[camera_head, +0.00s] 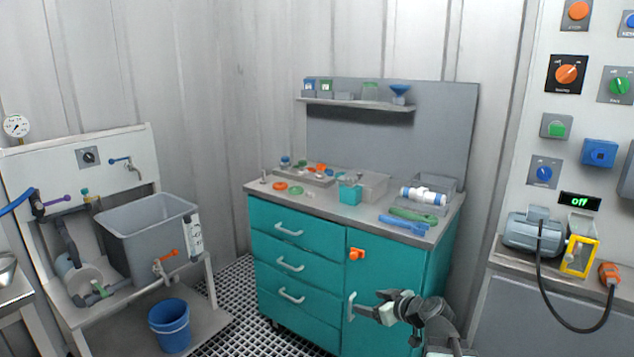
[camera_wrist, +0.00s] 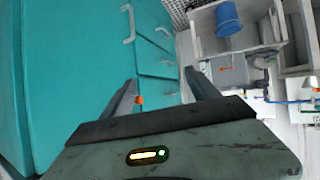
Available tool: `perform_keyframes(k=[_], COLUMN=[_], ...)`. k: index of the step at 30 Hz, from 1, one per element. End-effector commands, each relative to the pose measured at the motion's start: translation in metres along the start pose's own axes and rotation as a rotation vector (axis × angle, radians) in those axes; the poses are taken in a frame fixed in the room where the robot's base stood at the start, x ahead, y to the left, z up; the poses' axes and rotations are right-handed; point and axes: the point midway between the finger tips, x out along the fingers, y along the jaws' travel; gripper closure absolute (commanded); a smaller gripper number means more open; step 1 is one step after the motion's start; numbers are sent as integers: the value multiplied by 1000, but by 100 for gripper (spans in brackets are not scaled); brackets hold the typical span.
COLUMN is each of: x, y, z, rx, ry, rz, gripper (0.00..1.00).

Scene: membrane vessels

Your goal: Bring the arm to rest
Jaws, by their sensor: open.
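My gripper (camera_head: 374,312) is in front of the teal cabinet (camera_head: 300,245), beside the door's vertical handle (camera_head: 351,308) in the head view. How far it is from the handle I cannot tell. In the wrist view my gripper (camera_wrist: 160,88) has its two fingers spread apart, with nothing held between them. The orange latch (camera_wrist: 139,100) of the cabinet shows between the fingers there, farther off. The cabinet's door and drawers look shut.
A grey sink (camera_head: 150,240) on a stand and a blue bucket (camera_head: 170,325) are at the left. Tools and small parts lie on the cabinet top (camera_head: 330,210). A control panel (camera_head: 575,120) and a bench with a motor (camera_head: 533,236) are at the right.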

Motion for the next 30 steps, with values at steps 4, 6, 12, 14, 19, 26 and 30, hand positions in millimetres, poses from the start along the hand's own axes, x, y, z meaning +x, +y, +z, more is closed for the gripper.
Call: perform_keyframes(k=[4,6,12,14,19,26,30], x=[27,26,-28,-47,-82,-116,-143], y=[-92,-122,-117,-111,-108,-102,-97], z=[33,60,140,155,148,87,38], rx=[5,39,270,357,578,574,574], ry=[-256,-421,-865,-960,-1060,-1056,-1055], rz=[-155,-179,7,93,245,241,240], gripper=[30,30,30,30,30,30,30])
